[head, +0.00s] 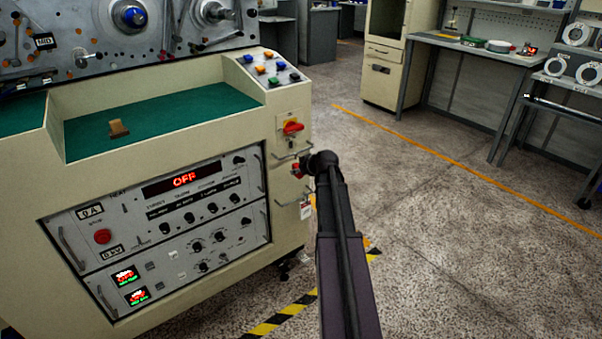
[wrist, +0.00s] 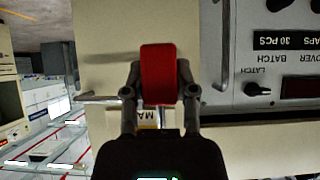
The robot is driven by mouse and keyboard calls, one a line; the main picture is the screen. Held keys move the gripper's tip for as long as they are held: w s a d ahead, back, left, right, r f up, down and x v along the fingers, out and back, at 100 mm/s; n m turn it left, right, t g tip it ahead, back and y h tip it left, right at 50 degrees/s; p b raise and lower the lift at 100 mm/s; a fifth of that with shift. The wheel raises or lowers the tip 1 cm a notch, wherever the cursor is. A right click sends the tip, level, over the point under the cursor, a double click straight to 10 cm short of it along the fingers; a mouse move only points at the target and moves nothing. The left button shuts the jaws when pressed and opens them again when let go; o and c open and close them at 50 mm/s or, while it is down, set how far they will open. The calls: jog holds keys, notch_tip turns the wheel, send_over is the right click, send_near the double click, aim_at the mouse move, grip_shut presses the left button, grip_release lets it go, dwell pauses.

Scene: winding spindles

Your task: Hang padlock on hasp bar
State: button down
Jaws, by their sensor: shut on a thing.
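The red padlock (wrist: 159,73) is between the two fingers of my gripper (wrist: 160,80) in the wrist view, in front of the cream panel. In the head view, the padlock (head: 297,171) is a small red patch at the end of my arm, by the cabinet's right front edge. A thin metal bar (wrist: 97,99), apparently the hasp bar, sticks out left of the gripper in the wrist view. In the head view, metal bars show above (head: 287,156) and below (head: 290,203) the padlock. The shackle is not clear, so I cannot tell whether it is around a bar.
A red rotary switch (head: 292,128) on a yellow plate sits above the padlock. A white tag (head: 306,210) hangs below. The control panel (head: 165,215), with an OFF display, is at left. Open floor (head: 450,230) lies to the right.

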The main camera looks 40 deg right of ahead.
jog(key=shift+w+f+b, duration=0.25)
jog(key=shift+w, duration=0.7)
jog(key=shift+w+f+b, duration=0.3)
jog(key=shift+w, duration=0.6)
jog(key=shift+w+f+b, duration=0.25)
jog(key=shift+w, duration=0.7)
jog(key=shift+c, duration=1.6)
grip_release()
jog(key=shift+r, duration=0.2)
jog(key=s, duration=0.9)
jog(key=s+f+b, duration=0.3)
jog(key=f+b, duration=0.6)
jog(key=s+f+b, duration=0.3)
jog(key=f+b, duration=0.5)
jog(key=f, duration=0.1)
jog(key=shift+b, duration=0.4)
